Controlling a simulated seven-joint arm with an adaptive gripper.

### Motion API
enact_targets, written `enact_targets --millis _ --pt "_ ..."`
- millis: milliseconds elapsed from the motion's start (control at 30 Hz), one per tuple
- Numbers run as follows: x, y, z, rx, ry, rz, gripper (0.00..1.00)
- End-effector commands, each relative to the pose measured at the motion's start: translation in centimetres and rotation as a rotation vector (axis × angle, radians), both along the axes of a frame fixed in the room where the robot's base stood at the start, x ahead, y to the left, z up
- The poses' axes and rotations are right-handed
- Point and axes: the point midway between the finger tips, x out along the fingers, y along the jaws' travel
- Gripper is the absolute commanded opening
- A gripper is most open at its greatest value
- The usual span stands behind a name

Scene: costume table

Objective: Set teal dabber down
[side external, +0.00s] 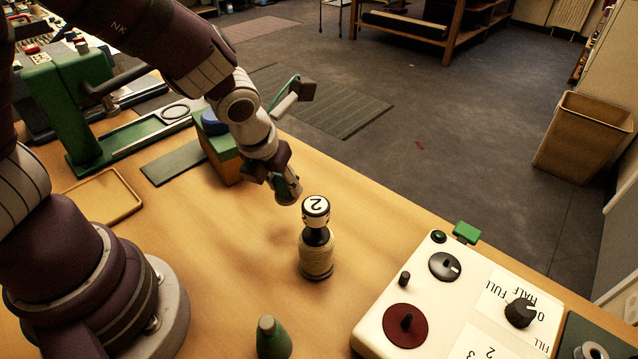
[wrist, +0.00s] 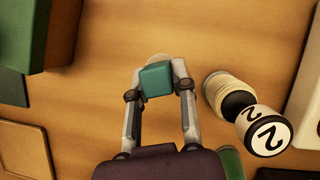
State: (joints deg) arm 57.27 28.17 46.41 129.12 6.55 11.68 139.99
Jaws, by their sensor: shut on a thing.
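My gripper (wrist: 157,88) is shut on the teal dabber (wrist: 156,80), a small teal block with a pale rounded end just beyond it. In the side view my gripper (side external: 282,183) is over the wooden table, left of and behind a spool-like stand with a cap marked 2 (side external: 316,208). There the fingers mostly hide the dabber, and I cannot tell whether its end touches the table. The stand also shows in the wrist view (wrist: 225,92), to the right of the dabber and apart from it.
A green cone (side external: 272,340) stands at the front edge of the side view. A white panel with knobs (side external: 462,290) is at the right. A green-topped box (side external: 222,150), a dark mat (side external: 175,164) and a shallow tray (side external: 104,198) are at the left. Bare wood surrounds the dabber.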

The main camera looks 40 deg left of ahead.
Motion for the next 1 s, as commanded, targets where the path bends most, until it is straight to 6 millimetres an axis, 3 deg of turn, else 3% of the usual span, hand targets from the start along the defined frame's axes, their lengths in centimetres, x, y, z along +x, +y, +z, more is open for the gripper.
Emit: enact_targets --millis 100,267,700,833,1000 --pt "-2.9 1.6 -0.7 -0.002 0.005 0.031 0.0" --pt "-4.0 2.5 -1.0 0.0 0.0 0.048 0.0" --pt "7.4 2.1 -2.3 0.004 0.005 0.048 0.0" --pt "9.8 1.9 -2.5 0.002 0.005 0.047 0.0" --pt "11.3 1.7 -2.6 0.001 0.005 0.048 0.0"
